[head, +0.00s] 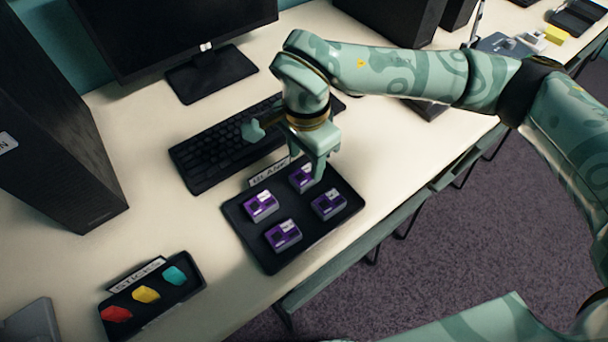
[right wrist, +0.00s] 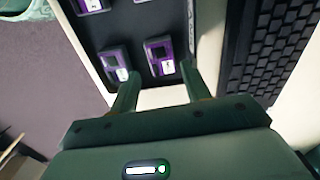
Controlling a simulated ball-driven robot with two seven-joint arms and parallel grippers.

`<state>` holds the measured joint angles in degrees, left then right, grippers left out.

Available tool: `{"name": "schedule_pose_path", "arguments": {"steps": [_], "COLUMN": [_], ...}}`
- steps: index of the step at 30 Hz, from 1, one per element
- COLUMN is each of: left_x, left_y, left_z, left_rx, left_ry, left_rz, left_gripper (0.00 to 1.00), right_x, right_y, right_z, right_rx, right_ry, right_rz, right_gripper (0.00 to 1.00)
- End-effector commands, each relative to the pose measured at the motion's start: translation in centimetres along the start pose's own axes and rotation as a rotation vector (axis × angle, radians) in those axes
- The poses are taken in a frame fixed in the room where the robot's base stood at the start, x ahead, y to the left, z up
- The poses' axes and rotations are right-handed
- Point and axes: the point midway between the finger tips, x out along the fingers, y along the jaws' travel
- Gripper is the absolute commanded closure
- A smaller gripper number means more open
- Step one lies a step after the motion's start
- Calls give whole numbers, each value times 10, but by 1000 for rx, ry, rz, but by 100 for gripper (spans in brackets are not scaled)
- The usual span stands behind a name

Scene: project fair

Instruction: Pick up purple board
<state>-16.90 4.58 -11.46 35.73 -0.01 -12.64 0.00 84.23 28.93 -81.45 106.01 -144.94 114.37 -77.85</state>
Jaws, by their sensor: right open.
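Several purple boards with pale labels sit on a black tray (head: 268,250): a back one (head: 303,178) partly behind my finger, a left one (head: 260,205), a right one (head: 328,204) and a front one (head: 283,236). My right gripper (head: 287,150) is open and empty above the back edge of the tray, close to the back board. In the right wrist view my right gripper (right wrist: 157,92) has its fingers apart, with the back board (right wrist: 160,55) just beyond the gap and the right board (right wrist: 115,62) by the left fingertip. My left gripper is not in view.
A black keyboard (head: 205,160) lies just behind the tray, under the gripper. A small tray (head: 155,312) of red, yellow and teal pieces is at front left. A monitor (head: 170,35) and a dark computer case (head: 50,130) stand behind. The table edge runs right of the tray.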

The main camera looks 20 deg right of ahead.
Motion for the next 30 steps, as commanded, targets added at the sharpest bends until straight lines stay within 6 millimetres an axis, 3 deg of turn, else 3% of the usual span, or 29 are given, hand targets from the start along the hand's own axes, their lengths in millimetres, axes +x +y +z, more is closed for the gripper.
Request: {"name": "schedule_pose_path", "arguments": {"steps": [7, 17, 21, 30], "left_x": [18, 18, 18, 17], "left_y": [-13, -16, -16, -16], "left_z": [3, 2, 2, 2], "left_rx": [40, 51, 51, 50], "left_ry": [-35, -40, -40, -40], "left_rz": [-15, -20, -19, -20], "left_gripper": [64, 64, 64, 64], "right_x": [45, 50, 50, 49], "right_y": [-2, -2, -2, -2], "right_z": [-1, -2, -2, -2], "right_rx": [-1, 0, 0, 0], "right_ry": [-4, 0, 0, 1], "right_rz": [8, 0, 1, 0], "right_gripper": [53, 53, 86, 87]}}
